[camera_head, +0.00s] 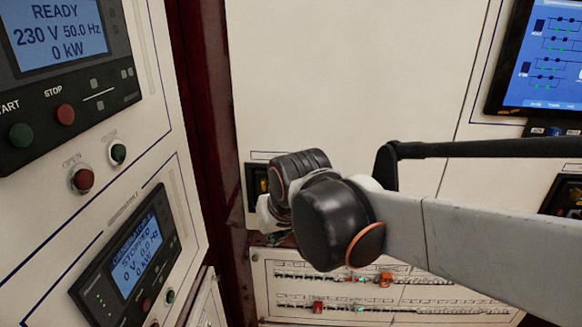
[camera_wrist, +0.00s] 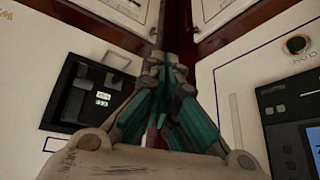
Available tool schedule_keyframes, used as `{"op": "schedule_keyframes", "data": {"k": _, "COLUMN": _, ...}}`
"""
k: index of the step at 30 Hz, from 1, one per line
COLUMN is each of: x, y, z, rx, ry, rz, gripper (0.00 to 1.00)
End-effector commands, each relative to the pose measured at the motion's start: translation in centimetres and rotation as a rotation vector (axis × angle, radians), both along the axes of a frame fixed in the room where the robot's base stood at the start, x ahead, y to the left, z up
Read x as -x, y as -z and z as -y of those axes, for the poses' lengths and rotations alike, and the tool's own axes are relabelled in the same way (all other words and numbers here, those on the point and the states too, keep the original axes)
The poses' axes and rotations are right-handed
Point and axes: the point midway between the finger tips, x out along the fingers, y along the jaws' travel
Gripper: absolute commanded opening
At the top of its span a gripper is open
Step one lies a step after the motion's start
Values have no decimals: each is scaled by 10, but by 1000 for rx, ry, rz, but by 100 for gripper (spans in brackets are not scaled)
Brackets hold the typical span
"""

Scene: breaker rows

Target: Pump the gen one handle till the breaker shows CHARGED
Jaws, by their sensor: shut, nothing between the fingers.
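A black breaker (camera_wrist: 82,95) is set in the white panel on the left of the wrist view. It has small pale indicator windows (camera_wrist: 102,99), too small to read, and a dark lever-like part on its face. I cannot tell whether this is the gen one handle. In the head view a breaker's edge (camera_head: 257,180) shows left of my wrist, which hides the rest. My gripper (camera_wrist: 165,62) is shut and empty, in front of the panel corner, right of the breaker and apart from it. In the head view its fingers are mostly hidden behind my wrist.
The left cabinet carries START and STOP buttons, a READY display (camera_head: 58,38) and a STOPPED display (camera_head: 137,258). Dark red frame (camera_head: 205,120) fills the corner between cabinets. Rows of small breakers (camera_head: 360,290) sit below my arm. A blue screen (camera_head: 545,60) is upper right.

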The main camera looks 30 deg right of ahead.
Motion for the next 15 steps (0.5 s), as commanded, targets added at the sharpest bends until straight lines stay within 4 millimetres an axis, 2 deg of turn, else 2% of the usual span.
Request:
{"op": "schedule_keyframes", "data": {"k": 1, "x": -10, "y": -19, "z": 4, "rx": -4, "ry": 17, "rz": -7, "gripper": 0}}
{"op": "schedule_keyframes", "data": {"k": 3, "x": -23, "y": -31, "z": 10, "rx": -11, "ry": 42, "rz": -22, "gripper": 0}}
{"op": "schedule_keyframes", "data": {"k": 15, "x": -75, "y": -79, "z": 62, "rx": -45, "ry": 209, "rz": -161, "gripper": 0}}
